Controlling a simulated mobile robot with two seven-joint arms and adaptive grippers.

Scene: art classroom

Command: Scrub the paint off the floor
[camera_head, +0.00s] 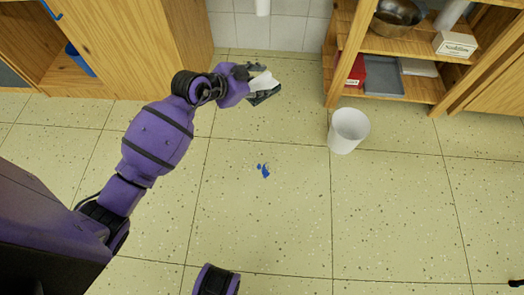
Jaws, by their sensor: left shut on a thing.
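A small patch of blue paint (264,170) lies on the speckled tile floor near the middle of the view. My left gripper (264,90) is beyond the paint, near the back wall, at the end of my purple arm. It is shut on a white thing (263,81), partly hidden by the fingers; I cannot tell whether it is a cloth or a sponge. The held thing is apart from the paint. My right gripper is not in view.
A white bucket (348,131) stands on the floor right of the paint. A wooden shelf (413,47) with a metal bowl (398,14) and boxes stands at the back right. Wooden cabinets (122,40) line the back left. The floor around the paint is clear.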

